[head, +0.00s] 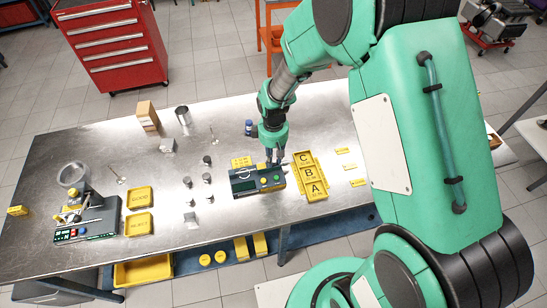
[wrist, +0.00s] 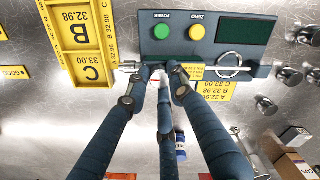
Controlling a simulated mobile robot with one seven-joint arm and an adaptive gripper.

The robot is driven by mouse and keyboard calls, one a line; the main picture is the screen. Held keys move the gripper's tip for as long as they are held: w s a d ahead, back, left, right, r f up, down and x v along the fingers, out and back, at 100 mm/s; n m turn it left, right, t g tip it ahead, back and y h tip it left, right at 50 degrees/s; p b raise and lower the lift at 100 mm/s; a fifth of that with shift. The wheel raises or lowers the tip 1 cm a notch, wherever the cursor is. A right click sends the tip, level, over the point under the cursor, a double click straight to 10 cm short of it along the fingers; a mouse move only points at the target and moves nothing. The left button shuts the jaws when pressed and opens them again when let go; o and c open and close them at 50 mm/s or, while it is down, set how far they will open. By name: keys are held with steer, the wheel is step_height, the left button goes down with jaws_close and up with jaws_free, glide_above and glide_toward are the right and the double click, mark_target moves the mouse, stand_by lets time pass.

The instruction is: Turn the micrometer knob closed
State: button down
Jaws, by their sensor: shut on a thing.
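The micrometer is mounted along the edge of a dark gauge box (wrist: 205,35) with a green POWER button, a yellow ZERO button and a dark display. Its silver knob (wrist: 130,66) sticks out at the left in the wrist view, and its round frame (wrist: 230,66) is at the right. My gripper (wrist: 160,70) is shut on the knob, with its blue fingers hiding part of it. In the head view the gauge box (head: 244,187) stands on the bench with my gripper (head: 273,157) at its far side. The micrometer is mostly hidden there.
A yellow tray marked C, B, A (head: 298,192) lies right beside the gauge box. A yellow label card (wrist: 212,90) lies close behind it. Several metal cylinders (head: 207,160) stand left of it. Yellow trays (head: 139,197) and another gauge (head: 112,228) are farther left.

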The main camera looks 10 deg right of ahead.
steer(key=shift+w+r, duration=0.15)
steer(key=c, duration=1.5)
jaws_free()
step_height(320, 180, up, 12)
steer(key=shift+f, duration=0.1)
